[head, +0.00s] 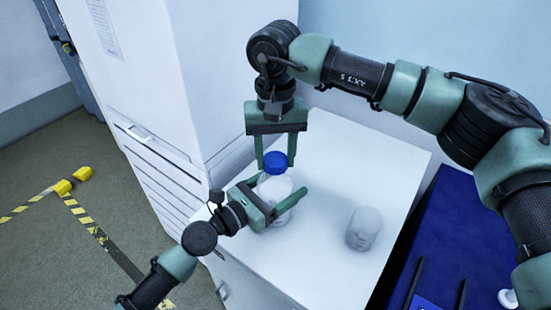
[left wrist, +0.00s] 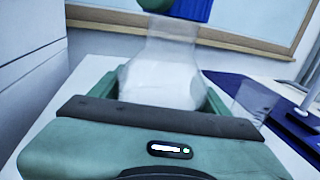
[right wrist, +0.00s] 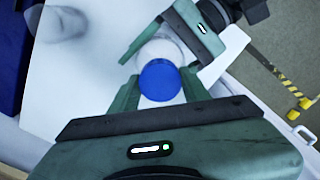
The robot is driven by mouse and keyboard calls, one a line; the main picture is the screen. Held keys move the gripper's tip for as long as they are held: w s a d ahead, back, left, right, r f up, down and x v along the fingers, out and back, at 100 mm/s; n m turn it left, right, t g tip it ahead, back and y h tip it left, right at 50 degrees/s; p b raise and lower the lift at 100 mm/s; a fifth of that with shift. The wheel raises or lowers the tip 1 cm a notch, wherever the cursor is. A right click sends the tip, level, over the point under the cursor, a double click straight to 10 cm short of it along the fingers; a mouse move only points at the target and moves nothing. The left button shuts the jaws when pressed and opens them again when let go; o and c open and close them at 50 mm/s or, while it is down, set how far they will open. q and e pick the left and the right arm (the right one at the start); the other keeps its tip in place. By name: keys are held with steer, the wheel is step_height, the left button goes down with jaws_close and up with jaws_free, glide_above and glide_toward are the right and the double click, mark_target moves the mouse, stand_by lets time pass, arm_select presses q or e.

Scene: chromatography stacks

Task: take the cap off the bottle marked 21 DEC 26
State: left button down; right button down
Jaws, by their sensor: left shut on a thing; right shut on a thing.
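A clear bottle (head: 274,188) with white contents and a blue cap (head: 275,161) stands upright on the white cabinet top. My left gripper (head: 284,195) is shut around the bottle's body from the side; the left wrist view shows the bottle (left wrist: 160,80) between its fingers. My right gripper (head: 276,158) comes from above and is shut on the blue cap. The right wrist view shows the cap (right wrist: 160,80) between its fingertips, over the bottle. The cap appears to be on the bottle's neck. No date marking is readable on the bottle.
A tall white unit (head: 150,70) rises at the left. A blue surface (head: 450,255) lies at the right.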

mark_target(275, 159)
steer(key=shift+r, duration=0.25)
steer(key=shift+r, duration=2)
arm_select(q)
jaws_free()
steer(key=shift+s+a, duration=0.1)
